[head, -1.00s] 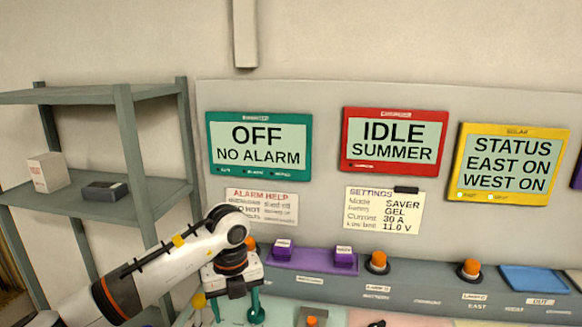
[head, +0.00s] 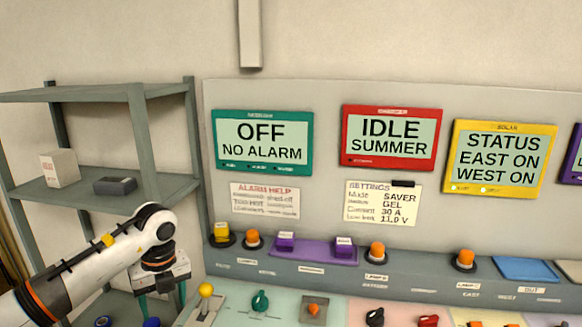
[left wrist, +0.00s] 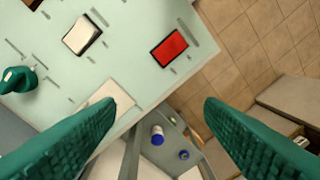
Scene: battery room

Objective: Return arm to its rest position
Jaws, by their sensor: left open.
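My left arm (head: 100,258) comes in from the left in the head view, white with orange and black bands. Its gripper (head: 162,303) points down in front of the shelf, left of the control desk's knobs. In the left wrist view its two green fingers (left wrist: 160,125) are wide apart with nothing between them. Below them show the edge of a pale green panel (left wrist: 130,60) with a red block (left wrist: 170,47), and the tiled floor (left wrist: 255,35). My right gripper is not in view.
A grey shelf (head: 140,140) stands close behind the left arm, holding a white box (head: 60,167) and a dark box (head: 115,186). The desk carries a yellow-knobbed lever (head: 205,291), a green knob (head: 260,300), orange buttons and a purple plate (head: 312,250). Wall screens hang above.

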